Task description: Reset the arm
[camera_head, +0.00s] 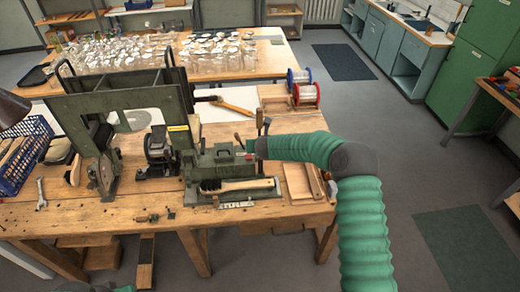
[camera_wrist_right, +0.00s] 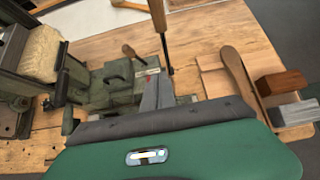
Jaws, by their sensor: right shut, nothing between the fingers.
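My right arm, in a green sleeve, reaches in from the lower right in the head view. Its gripper (camera_head: 256,147) is at the right end of the green tufting machine (camera_head: 222,162), above the bench. In the right wrist view the grey fingers (camera_wrist_right: 158,92) are together, with nothing between them, in front of the machine (camera_wrist_right: 115,90). I cannot tell whether they touch it. A bit of my left arm's green sleeve and dark gripper parts (camera_head: 98,287) show at the bottom edge of the head view, mostly cut off.
A brush (camera_head: 236,186) lies at the machine's front. A wooden tray (camera_head: 299,183) is on its right and a hammer (camera_head: 231,106) behind. Wire spools (camera_head: 306,94), a dark frame (camera_head: 125,100) and a blue basket (camera_head: 24,155) also occupy the wooden bench (camera_head: 130,192).

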